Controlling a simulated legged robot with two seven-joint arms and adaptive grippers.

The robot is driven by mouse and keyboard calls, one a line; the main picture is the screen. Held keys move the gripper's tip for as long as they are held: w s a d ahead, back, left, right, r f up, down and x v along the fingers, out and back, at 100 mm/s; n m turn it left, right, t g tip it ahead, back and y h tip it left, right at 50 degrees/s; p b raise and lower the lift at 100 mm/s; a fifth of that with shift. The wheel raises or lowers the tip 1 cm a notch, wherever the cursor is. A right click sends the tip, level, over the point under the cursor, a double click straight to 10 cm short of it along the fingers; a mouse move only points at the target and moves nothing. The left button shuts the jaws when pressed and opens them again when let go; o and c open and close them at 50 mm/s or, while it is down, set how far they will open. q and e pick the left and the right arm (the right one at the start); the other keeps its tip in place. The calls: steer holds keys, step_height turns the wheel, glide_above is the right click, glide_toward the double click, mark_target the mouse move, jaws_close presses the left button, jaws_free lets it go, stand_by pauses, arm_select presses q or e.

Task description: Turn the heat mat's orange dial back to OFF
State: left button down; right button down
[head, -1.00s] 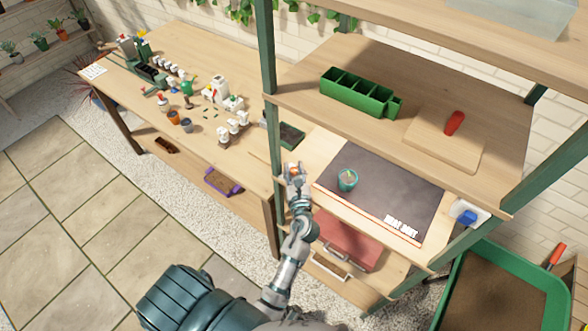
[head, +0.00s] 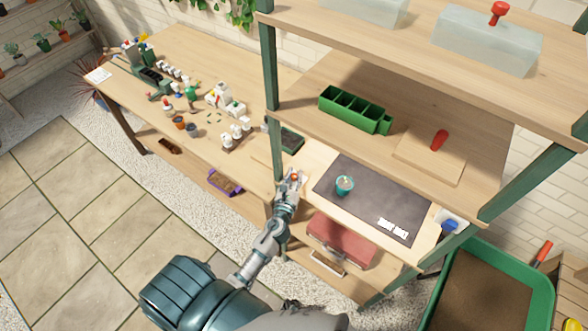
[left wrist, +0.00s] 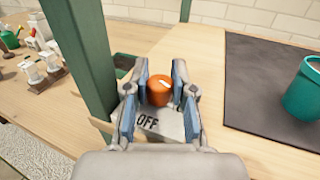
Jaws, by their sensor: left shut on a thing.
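The orange dial (left wrist: 159,91) sits on a small pale control box (left wrist: 165,122) marked OFF on the side near me. A short white mark shows on the dial's top, towards its right side. My left gripper (left wrist: 160,88) is shut on the dial, one finger on each side; it also shows in the head view (head: 293,178) at the shelf's front left. The dark heat mat (head: 358,206) lies right of the box, with a white label at its front right corner. My right gripper is not in view.
A teal pot (head: 345,186) stands on the mat. A green shelf post (left wrist: 82,60) rises close to the left of my gripper. A shelf with a green divided tray (head: 352,110) hangs above. A red case (head: 342,240) sits below.

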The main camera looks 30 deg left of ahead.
arm_select(q)
steer(key=shift+a+m+h, duration=0.1)
steer(key=shift+m+h, duration=0.8)
steer(key=shift+h, duration=0.3)
steer(key=shift+m+t+h, duration=0.3)
steer(key=shift+m+h, duration=0.9)
steer(key=shift+h, duration=1)
steer(key=c, duration=1.2)
jaws_free()
